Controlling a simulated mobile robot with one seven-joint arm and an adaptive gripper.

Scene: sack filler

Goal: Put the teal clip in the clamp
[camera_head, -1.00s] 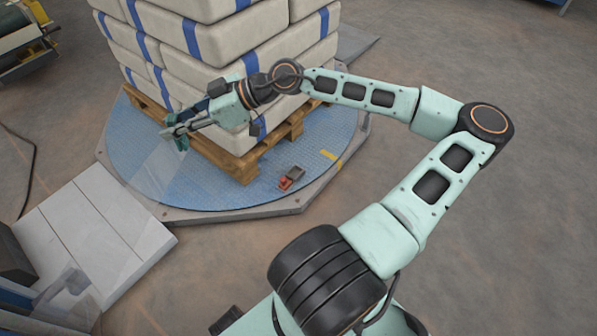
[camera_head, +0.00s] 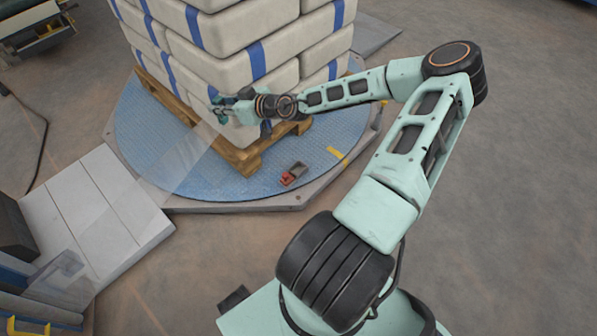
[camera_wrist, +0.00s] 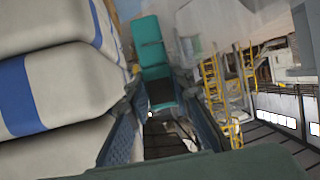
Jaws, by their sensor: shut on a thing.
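My gripper (camera_head: 224,108) is beside the stacked sacks, at the corner nearest the translucent film. In the wrist view my gripper (camera_wrist: 165,105) is shut on the teal clip (camera_wrist: 151,45), a flat teal piece that sticks out beyond the fingers. A small red and dark grey device (camera_head: 293,174) sits on the blue turntable in front of the pallet. It may be the clamp, but I cannot tell for sure.
White sacks with blue bands (camera_head: 240,50) stand on a wooden pallet (camera_head: 240,157) on the blue turntable (camera_head: 150,140). A clear film (camera_head: 165,170) stretches from the lower-left machine towards the stack. A grey ramp (camera_head: 100,205) lies at left. Open floor is at right.

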